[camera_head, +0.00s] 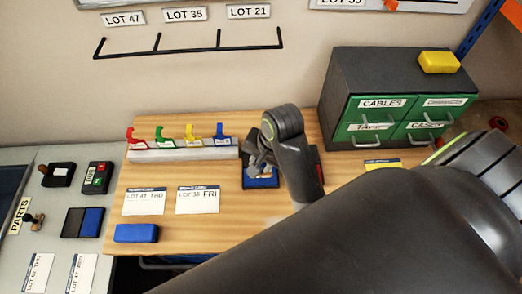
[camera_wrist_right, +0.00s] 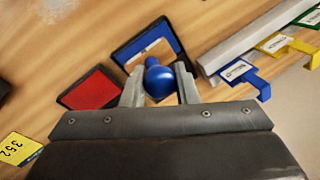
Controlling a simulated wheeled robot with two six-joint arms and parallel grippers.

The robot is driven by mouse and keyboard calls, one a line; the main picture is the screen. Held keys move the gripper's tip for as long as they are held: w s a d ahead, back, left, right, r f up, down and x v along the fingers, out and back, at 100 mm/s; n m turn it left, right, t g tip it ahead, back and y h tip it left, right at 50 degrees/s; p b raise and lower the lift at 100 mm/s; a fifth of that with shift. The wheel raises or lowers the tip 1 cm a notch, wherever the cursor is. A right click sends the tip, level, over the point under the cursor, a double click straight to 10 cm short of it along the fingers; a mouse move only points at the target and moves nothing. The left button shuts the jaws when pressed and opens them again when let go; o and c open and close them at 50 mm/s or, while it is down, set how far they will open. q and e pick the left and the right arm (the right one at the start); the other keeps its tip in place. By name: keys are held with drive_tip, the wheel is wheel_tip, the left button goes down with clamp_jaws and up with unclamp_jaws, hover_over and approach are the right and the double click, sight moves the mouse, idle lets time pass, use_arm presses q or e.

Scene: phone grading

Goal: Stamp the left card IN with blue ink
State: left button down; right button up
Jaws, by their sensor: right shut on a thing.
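My right gripper (camera_head: 258,166) is at the blue-and-dark ink pad (camera_head: 262,182). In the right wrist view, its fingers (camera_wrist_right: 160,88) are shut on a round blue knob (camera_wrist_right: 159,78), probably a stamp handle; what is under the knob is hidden. The blue pad (camera_wrist_right: 176,36) shows just beyond the knob; I cannot tell whether the held thing touches it. On the wooden desk, the left card (camera_head: 143,203) reads LOT 47 THU and the card to its right (camera_head: 197,202) reads LOT 35 FRI. Both lie flat. My left gripper is not in view.
A red ink pad (camera_wrist_right: 92,88) lies beside the blue one. A pale rack (camera_head: 180,154) with several coloured hooks stands behind the cards. A blue block (camera_head: 136,233) lies in front of the left card. A drawer cabinet (camera_head: 340,85) stands at back right.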

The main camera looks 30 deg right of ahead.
drive_tip(key=shift+w+d+f+b, duration=0.15)
drive_tip(key=shift+w+f, duration=0.15)
drive_tip(key=shift+f, duration=0.45)
drive_tip(key=shift+w+d+f+b, duration=0.1)
drive_tip(key=shift+w+f+b, duration=0.15)
drive_tip(key=shift+f, duration=0.55)
drive_tip(key=shift+w+d+f+b, duration=0.15)
drive_tip(key=shift+w+f, duration=0.15)
drive_tip(key=shift+f, duration=0.45)
drive_tip(key=shift+f, duration=0.5)
drive_tip(key=shift+s+f+p, duration=0.15)
drive_tip(key=shift+p, duration=0.4)
idle(1.9)
drive_tip(key=shift+w+p+v, duration=0.15)
drive_tip(key=shift+p+v, duration=0.3)
drive_tip(key=shift+v, duration=0.25)
drive_tip(key=shift+w+p+v, duration=0.1)
drive_tip(key=shift+p+v, duration=0.35)
drive_tip(key=shift+v, duration=0.2)
drive_tip(key=shift+w+a+r, duration=0.15)
drive_tip(key=shift+a+r, duration=0.05)
drive_tip(key=shift+r, duration=0.2)
drive_tip(key=shift+w+a+v, duration=0.15)
drive_tip(key=shift+w+v, duration=0.05)
drive_tip(key=shift+v, duration=0.75)
drive_tip(key=shift+w+a+v, duration=0.1)
drive_tip(key=shift+w+v, duration=0.05)
drive_tip(key=shift+v, duration=0.8)
